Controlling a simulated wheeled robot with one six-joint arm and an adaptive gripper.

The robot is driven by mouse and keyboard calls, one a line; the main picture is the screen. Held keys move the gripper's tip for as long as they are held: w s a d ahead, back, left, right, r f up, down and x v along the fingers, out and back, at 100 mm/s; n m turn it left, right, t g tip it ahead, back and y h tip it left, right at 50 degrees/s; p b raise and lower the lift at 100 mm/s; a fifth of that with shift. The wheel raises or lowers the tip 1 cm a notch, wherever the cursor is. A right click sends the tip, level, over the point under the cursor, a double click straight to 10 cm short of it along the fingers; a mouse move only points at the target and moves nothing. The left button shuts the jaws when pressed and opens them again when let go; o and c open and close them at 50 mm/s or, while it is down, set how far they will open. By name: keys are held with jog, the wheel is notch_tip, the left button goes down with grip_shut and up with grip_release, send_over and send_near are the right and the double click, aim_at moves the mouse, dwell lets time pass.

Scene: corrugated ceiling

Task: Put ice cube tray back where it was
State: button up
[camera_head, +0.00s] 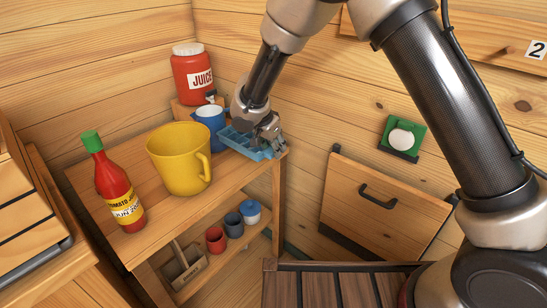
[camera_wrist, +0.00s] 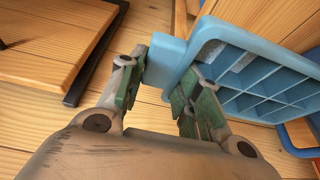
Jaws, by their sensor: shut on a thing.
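The blue ice cube tray (camera_head: 240,146) is at the right end of the wooden shelf's top, behind the yellow mug and beside the blue pitcher. My gripper (camera_head: 270,138) is at the tray's right end, above the shelf's right edge. In the wrist view the tray (camera_wrist: 262,82) shows its several square compartments. My gripper's green-padded fingers (camera_wrist: 158,82) are closed on the tray's solid end tab. I cannot tell whether the tray rests on the shelf or is held just above it.
On the shelf top (camera_head: 150,235) stand a yellow mug (camera_head: 178,160), a blue pitcher (camera_head: 211,124), a red juice dispenser (camera_head: 193,78) and a ketchup-like red bottle (camera_head: 115,188). Small cups (camera_head: 233,224) sit on the lower shelf. A wooden hatch (camera_head: 375,215) is at right.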

jog(key=shift+f, duration=2.3)
jog(key=shift+f, duration=0.15)
jog(key=o, duration=1.2)
